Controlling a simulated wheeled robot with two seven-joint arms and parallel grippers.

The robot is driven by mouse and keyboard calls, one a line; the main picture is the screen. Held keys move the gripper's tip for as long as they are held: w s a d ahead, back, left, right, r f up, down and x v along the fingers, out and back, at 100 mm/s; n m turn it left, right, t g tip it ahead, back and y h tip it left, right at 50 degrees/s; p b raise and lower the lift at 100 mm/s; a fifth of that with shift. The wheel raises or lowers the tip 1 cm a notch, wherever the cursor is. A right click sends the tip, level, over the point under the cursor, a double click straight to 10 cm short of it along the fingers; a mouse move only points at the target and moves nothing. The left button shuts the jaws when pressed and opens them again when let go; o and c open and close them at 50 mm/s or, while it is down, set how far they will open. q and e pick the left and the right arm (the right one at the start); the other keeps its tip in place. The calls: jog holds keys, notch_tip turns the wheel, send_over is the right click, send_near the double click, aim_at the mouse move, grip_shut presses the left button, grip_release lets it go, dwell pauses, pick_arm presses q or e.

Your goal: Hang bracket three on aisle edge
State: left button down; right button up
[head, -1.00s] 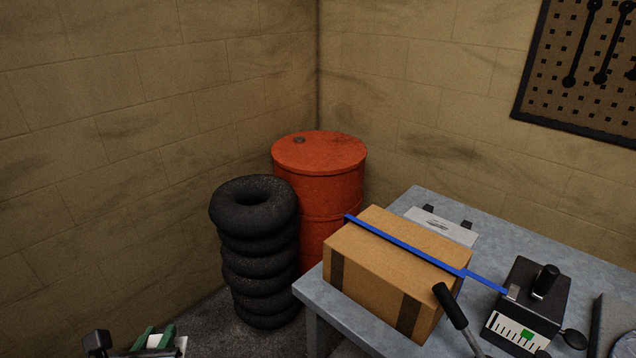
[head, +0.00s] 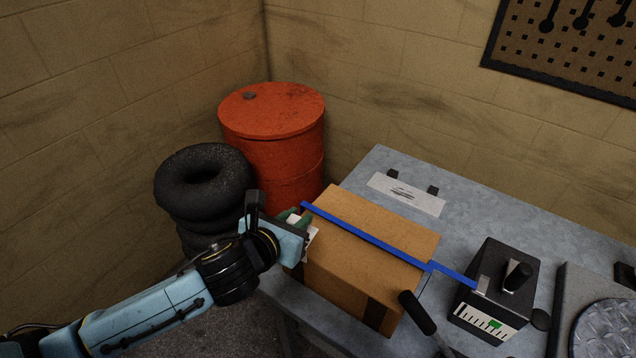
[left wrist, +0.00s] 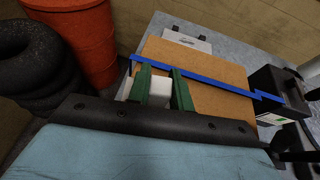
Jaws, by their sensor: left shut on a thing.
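My left gripper (head: 300,226) is at the left end of the cardboard box (head: 368,225), its green fingers shut on a small white bracket (head: 312,243). The left wrist view shows the white bracket (left wrist: 150,91) between the fingers (left wrist: 158,78), over the near side of the box (left wrist: 205,68). I cannot tell whether it touches the box. Dark strips (head: 375,314) mark the box's near face. My right gripper is not in view.
The box stands on a grey metal table (head: 480,190) with a white sheet (head: 407,194) and two small black pieces behind it. A black-handled lever (head: 417,312) rises in front. A red drum (head: 272,135) and stacked tyres (head: 205,180) stand left of the table.

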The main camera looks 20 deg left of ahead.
pick_arm(q)
jog(key=d+r+p, duration=0.1)
jog(key=w+r+m+h+p, duration=0.1)
jog(key=shift+w+d+r, duration=0.15)
jog(key=shift+d+r, duration=0.2)
jog(key=shift+r, duration=0.05)
jog(key=shift+w+d+h, duration=0.25)
jog(key=shift+d+h, duration=0.05)
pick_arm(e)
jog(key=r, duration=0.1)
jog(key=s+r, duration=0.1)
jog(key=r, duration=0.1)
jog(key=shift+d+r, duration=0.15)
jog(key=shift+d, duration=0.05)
pick_arm(q)
jog(key=shift+f+b, duration=1.95)
jog(key=shift+f, duration=2.75)
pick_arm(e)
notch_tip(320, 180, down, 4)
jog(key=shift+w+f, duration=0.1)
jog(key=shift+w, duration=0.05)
pick_arm(q)
jog(key=shift+f, duration=0.25)
